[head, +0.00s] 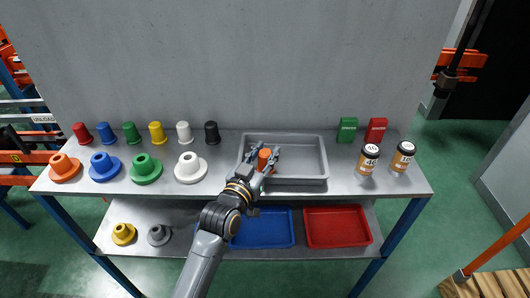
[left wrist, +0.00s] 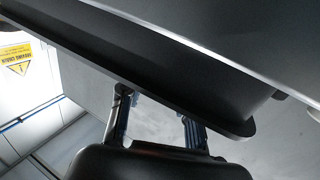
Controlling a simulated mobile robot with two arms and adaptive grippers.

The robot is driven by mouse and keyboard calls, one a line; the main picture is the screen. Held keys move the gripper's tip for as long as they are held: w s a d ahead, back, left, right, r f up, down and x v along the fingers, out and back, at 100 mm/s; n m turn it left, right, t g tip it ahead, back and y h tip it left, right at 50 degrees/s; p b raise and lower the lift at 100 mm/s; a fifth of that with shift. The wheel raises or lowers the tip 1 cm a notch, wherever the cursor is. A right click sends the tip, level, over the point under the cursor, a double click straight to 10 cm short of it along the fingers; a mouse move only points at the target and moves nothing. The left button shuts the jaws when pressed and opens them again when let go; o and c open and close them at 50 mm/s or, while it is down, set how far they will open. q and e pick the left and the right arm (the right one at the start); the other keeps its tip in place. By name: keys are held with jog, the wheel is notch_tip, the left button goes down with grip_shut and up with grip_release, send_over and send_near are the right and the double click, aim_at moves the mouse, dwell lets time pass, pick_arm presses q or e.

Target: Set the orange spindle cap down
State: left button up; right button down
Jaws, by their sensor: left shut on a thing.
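The orange spindle cap (head: 265,159) is a small tapered cup held between the fingers of my left gripper (head: 264,157). It is over the left part of the grey tray (head: 325,160) on the upper shelf. I cannot tell whether it touches the tray floor. The gripper fingers partly hide it. In the left wrist view the fingers (left wrist: 156,120) show below a large dark surface, and the cap cannot be made out there. My right gripper is not in view.
Red, blue, green, yellow, white and black caps (head: 157,133) stand along the back left. Flanged spindles (head: 145,168) stand before them. Green and red boxes (head: 376,130) and two orange-labelled bottles (head: 368,158) are at right. Blue (head: 265,228) and red (head: 337,227) trays lie below.

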pick_arm(q)
jog(key=o, duration=1.1)
jog(key=shift+f, duration=0.1)
jog(key=shift+c, duration=0.2)
jog(key=shift+r, duration=0.2)
jog(key=shift+s+a+f, duration=0.15)
jog(key=shift+s, duration=0.15)
jog(key=v, duration=1.1)
jog(key=shift+s, duration=0.2)
jog(key=shift+a, duration=0.1)
